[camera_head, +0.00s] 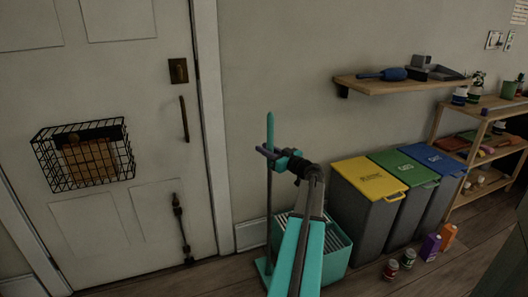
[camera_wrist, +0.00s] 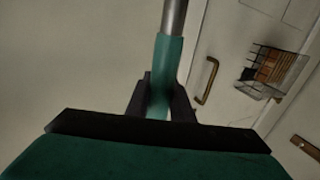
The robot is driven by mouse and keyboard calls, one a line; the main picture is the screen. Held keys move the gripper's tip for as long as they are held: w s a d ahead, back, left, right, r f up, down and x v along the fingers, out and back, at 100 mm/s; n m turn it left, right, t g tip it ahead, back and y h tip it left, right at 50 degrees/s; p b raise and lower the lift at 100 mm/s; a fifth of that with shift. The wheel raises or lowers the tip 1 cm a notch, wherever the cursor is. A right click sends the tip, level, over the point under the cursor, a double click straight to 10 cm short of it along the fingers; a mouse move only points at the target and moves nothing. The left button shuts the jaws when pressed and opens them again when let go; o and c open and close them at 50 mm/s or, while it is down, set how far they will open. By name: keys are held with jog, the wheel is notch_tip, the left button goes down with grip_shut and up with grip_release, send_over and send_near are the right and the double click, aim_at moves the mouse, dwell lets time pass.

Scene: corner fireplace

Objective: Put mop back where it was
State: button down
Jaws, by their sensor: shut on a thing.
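The mop (camera_head: 268,200) stands roughly upright in the head view, with a teal upper handle, a thin grey pole and a teal foot low near the floor. My gripper (camera_head: 269,153) is shut on the upper part of its handle. In the wrist view the mop's teal sleeve and grey pole (camera_wrist: 170,55) run up from between the dark fingers of my gripper (camera_wrist: 161,100). The foot is close beside a teal bin (camera_head: 335,262) with pale slats inside. I cannot tell whether the foot rests on the floor. My arm hides part of the bin.
A white door (camera_head: 95,120) with a wire basket (camera_head: 84,155) is at left. Yellow, green and blue-lidded bins (camera_head: 368,177) stand at right, with jars (camera_head: 407,258) and cartons (camera_head: 430,247) on the floor before them. A wall shelf (camera_head: 395,88) hangs above; a wooden rack (camera_head: 490,150) stands farther right.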

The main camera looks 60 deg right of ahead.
jog(key=c, duration=1.6)
grip_release()
jog(key=shift+o, duration=0.2)
jog(key=shift+r+p, duration=0.2)
jog(key=shift+p, duration=0.15)
jog(key=v, duration=1.2)
jog(key=shift+f, duration=0.2)
